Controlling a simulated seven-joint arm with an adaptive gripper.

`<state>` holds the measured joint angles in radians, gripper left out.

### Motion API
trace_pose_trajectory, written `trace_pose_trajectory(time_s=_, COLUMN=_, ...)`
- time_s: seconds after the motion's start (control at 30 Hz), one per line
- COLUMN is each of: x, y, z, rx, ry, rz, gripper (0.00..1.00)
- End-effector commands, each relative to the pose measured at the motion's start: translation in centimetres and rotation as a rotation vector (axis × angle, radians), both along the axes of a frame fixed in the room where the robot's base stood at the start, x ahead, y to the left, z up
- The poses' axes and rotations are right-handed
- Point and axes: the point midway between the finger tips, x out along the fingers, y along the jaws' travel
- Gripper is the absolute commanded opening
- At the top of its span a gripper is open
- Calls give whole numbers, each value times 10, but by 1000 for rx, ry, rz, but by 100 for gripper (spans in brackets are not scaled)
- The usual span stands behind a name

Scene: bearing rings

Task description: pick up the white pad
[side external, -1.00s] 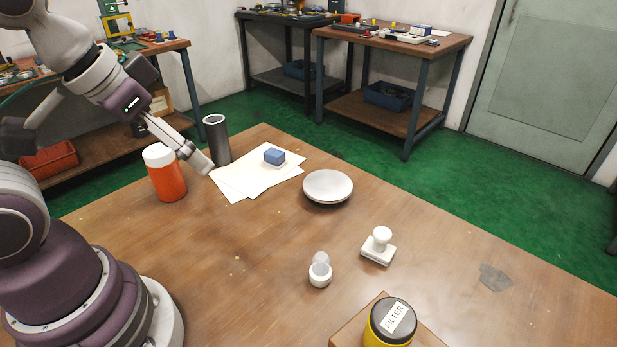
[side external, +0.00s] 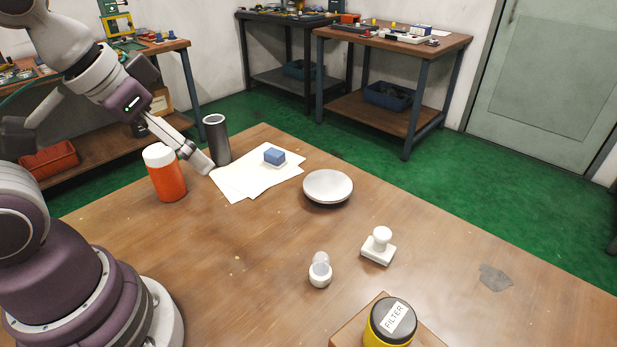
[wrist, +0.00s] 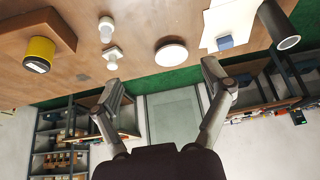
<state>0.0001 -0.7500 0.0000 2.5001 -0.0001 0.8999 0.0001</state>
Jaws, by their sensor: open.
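Several white things could be the pad. A white square piece with a round knob on top (side external: 378,246) stands right of the table's middle; it also shows in the wrist view (wrist: 113,55). A round, shallow white disc (side external: 328,186) lies behind it, also in the wrist view (wrist: 171,54). A blue block with a pale underside (side external: 274,156) sits on the white sheets (side external: 235,182). My gripper (side external: 204,163) is above the table at the left, beside the sheets, apart from all of these. In the wrist view my gripper's fingers (wrist: 160,88) are spread with nothing between them.
An orange jar with a white lid (side external: 166,180) and a dark cylinder (side external: 216,140) stand close to my gripper. A small white piece with a clear dome (side external: 320,272) is nearer the front. A yellow filter jar (side external: 388,325) stands on a wooden block. The table's right side is mostly clear.

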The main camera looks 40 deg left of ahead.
Motion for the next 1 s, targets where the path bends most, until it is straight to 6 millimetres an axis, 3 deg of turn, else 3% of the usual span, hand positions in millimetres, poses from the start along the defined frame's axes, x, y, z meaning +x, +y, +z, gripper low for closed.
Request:
trace_pose_trajectory(time_s=0.37, x=1, y=0, z=0, rx=0, ry=0, rz=0, gripper=92)
trace_pose_trajectory(time_s=0.5, x=31, y=-10, z=-10, rx=1, ry=-23, rz=-20, gripper=92)
trace_pose_trajectory(time_s=0.73, x=111, y=-69, z=-68, rx=6, ry=-156, rz=-135, gripper=92)
trace_pose_trajectory(time_s=0.9, x=129, y=-117, z=-114, rx=-19, ry=-246, rz=-248, gripper=92)
trace_pose_trajectory(time_s=1.0, x=129, y=-132, z=-129, rx=-35, ry=-276, rz=-288, gripper=92)
